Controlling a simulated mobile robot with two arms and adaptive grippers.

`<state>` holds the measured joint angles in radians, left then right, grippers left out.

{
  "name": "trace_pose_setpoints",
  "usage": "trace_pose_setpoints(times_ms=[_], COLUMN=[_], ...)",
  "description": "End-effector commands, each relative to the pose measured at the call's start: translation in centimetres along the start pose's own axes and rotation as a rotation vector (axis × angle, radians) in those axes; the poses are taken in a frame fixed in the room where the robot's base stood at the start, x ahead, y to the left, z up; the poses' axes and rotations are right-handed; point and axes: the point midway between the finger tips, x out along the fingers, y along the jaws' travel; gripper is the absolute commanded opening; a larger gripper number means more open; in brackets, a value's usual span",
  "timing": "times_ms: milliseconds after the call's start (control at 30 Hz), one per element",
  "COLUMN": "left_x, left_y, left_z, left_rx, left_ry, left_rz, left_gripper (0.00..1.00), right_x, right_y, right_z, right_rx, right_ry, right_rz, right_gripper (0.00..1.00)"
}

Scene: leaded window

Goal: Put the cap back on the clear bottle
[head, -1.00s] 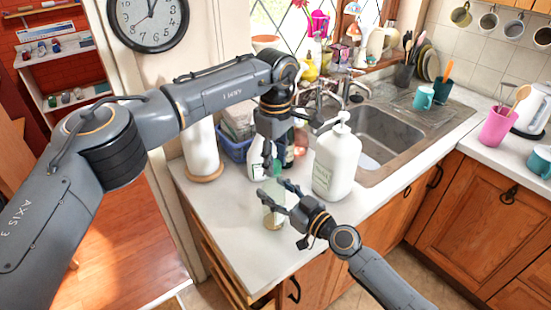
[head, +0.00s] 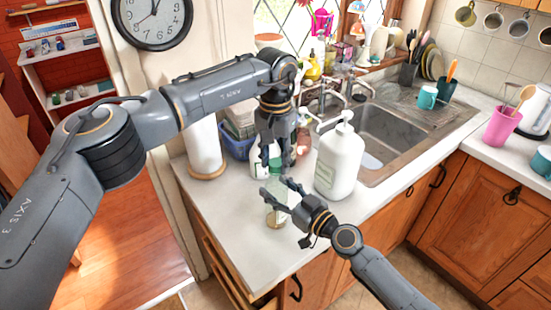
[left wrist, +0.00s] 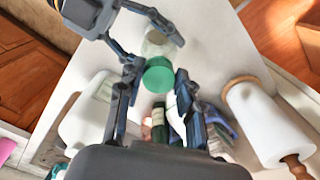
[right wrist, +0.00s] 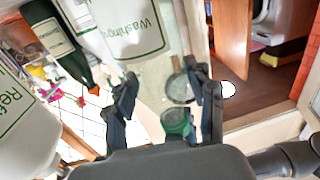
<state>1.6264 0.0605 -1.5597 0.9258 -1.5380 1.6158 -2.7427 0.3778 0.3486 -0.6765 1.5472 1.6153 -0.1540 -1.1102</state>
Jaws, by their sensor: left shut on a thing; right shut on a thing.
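The clear bottle (head: 277,214) stands upright near the counter's front left edge. My right gripper (head: 283,197) is shut on it from the side. The bottle also shows in the left wrist view (left wrist: 155,43), beyond the cap. The green cap (left wrist: 158,78) is between the fingers of my left gripper (left wrist: 155,88), which is shut on it and points down above the bottle. In the right wrist view the cap (right wrist: 176,122) appears apart from the bottle's round rim (right wrist: 180,88).
A large white pump bottle (head: 339,160) stands close to the right of my grippers. Behind them are a washing-liquid bottle (right wrist: 125,30), a dark green bottle (right wrist: 52,35) and a paper roll (head: 205,150). The counter's front left (head: 235,225) is clear. The sink (head: 390,130) lies right.

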Motion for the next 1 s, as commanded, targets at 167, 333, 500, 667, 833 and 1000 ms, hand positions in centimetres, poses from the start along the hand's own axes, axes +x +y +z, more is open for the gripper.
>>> trace_pose_setpoints(times_ms=[167,333,500,667,833,1000], left_x=[-0.1,0.0,-0.2,-1.7,-4.0,-4.6], left_y=[-0.1,-0.1,0.0,0.0,0.0,0.0], left_z=[-0.1,0.0,0.0,-0.1,-0.1,0.0], left_rx=[-0.004,-0.004,-0.004,-0.004,-0.004,-0.004], left_ry=[0.002,0.002,0.002,0.004,0.003,0.001], left_rz=[-0.002,-0.001,-0.001,0.0,0.0,0.0], left_gripper=[0.58,0.58,0.58,0.58,0.58,0.58], right_x=[0.0,0.0,0.0,0.0,0.0,0.0], right_y=[0.0,0.0,0.0,0.0,0.0,0.0], right_z=[0.1,0.1,0.1,0.1,0.1,0.1], right_rx=[0.0,0.0,0.0,0.0,0.0,0.0], right_ry=[-0.001,-0.001,-0.001,-0.001,-0.001,-0.001], right_rz=[-0.001,0.0,-0.001,0.0,0.0,0.0], right_gripper=[0.0,0.0,0.0,0.0,0.0,0.0])
